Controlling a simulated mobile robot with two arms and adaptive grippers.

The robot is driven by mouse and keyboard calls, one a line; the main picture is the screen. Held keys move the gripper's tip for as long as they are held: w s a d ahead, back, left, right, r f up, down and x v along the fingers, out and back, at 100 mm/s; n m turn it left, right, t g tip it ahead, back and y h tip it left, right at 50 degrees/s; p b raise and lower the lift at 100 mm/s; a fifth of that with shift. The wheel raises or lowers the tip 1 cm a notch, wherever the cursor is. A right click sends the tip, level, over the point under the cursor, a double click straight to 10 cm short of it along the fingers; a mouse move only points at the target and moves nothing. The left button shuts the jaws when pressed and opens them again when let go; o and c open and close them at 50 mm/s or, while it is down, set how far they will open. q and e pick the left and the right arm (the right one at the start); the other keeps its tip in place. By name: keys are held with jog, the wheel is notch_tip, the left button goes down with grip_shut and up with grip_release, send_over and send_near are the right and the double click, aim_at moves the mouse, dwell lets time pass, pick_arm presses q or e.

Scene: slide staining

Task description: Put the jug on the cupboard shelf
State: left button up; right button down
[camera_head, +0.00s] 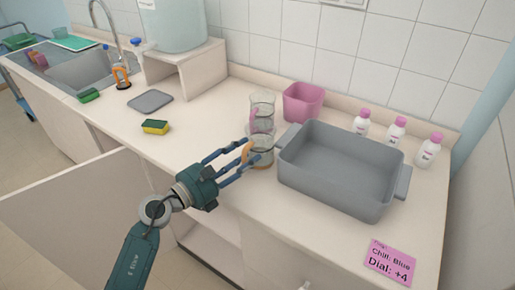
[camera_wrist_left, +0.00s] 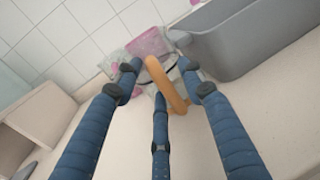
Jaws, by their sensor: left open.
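A clear glass jug (camera_head: 263,158) with an orange handle (camera_wrist_left: 166,86) stands upright on the counter, left of the grey tub. My left gripper (camera_head: 247,153) is open, with its blue fingers spread around the orange handle. In the left wrist view the fingertips (camera_wrist_left: 160,80) lie on both sides of the handle, and the jug body is partly hidden behind them. A second glass jug (camera_head: 263,104) with a pink handle stands just behind. The cupboard below the counter is open, with its door (camera_head: 80,215) swung out at left and a pale shelf (camera_head: 212,245) inside. My right gripper is not in view.
The grey tub (camera_head: 335,185) stands close to the jug's right. A pink container (camera_head: 303,102) and several pink-capped bottles (camera_head: 396,130) stand behind. A yellow-green sponge (camera_head: 155,127) and a grey mat (camera_head: 150,101) lie at left. The counter between sponge and jug is clear.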

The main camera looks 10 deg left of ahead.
pick_arm(q)
jog(key=shift+s, duration=0.1)
grip_shut()
dwell(0.3)
